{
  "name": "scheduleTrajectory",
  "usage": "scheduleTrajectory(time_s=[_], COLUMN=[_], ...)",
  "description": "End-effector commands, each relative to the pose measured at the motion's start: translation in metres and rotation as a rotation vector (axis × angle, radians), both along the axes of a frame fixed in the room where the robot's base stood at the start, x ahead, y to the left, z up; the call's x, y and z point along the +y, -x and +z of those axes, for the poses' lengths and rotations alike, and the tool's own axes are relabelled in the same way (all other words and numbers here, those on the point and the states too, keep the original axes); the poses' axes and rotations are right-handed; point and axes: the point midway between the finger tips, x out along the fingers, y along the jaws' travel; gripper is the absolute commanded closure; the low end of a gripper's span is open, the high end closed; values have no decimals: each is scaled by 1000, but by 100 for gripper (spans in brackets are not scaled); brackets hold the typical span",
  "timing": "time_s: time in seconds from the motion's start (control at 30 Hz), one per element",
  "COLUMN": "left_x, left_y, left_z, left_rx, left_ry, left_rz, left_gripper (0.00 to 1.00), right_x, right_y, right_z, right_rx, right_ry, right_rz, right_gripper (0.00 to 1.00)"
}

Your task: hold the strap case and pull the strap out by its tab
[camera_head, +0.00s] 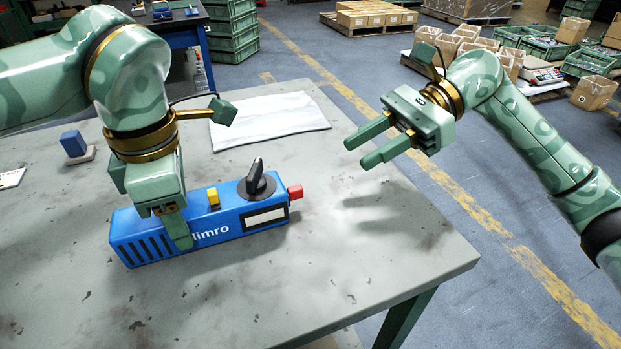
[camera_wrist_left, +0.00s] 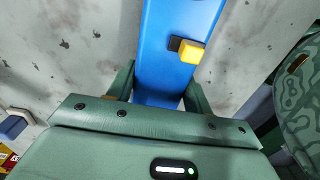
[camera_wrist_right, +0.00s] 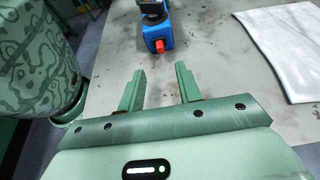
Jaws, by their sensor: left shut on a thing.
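The blue strap case (camera_head: 150,240) lies on the table with a black knob, a yellow button (camera_head: 213,198) and a white label on it. A red tab (camera_head: 295,192) sticks out of its right end. My left gripper (camera_head: 176,225) is shut on the case near its left part, one finger on the near side. The left wrist view shows the case (camera_wrist_left: 176,40) between both fingers. My right gripper (camera_head: 368,146) is open and empty, above and to the right of the tab, apart from it. The right wrist view shows the tab (camera_wrist_right: 160,46) ahead, beyond the fingertips.
The grey table (camera_head: 360,270) is clear around the right end of the case. A white cloth or sheet (camera_head: 270,118) lies behind the case. A small blue block on a base (camera_head: 74,144) stands at the left. Crates and boxes stand on the floor beyond.

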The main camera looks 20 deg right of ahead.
Motion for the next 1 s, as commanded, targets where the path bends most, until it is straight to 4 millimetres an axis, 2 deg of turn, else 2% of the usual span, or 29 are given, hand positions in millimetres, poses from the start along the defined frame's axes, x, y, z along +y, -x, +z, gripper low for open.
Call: scheduleTrajectory(time_s=[0.2,0.4,0.6,0.83,0.87,0.97,1.0], left_x=[0,0,0,0,0,0,0], left_y=[0,0,0,0,0,0,0], left_z=[-1,-1,-1,-1,-1,-1,-1], left_rx=[1,1,1,0,0,0,0], left_ry=[-1,0,0,0,0,0,0], left_rz=[0,0,0,-1,-1,0,-1], left_gripper=[83,83,83,83,83,83,83], right_x=[46,79,92,93,92,92,92], right_y=[0,0,0,-1,-1,-1,-1], right_z=[-19,-33,-39,-39,-39,-39,-39], right_rx=[2,4,4,5,5,5,5], right_ry=[-5,-6,-5,-4,-4,-5,-5], right_rz=[2,-1,-3,-4,-4,-4,-4], right_gripper=[65,65,65,65,68,96,100])
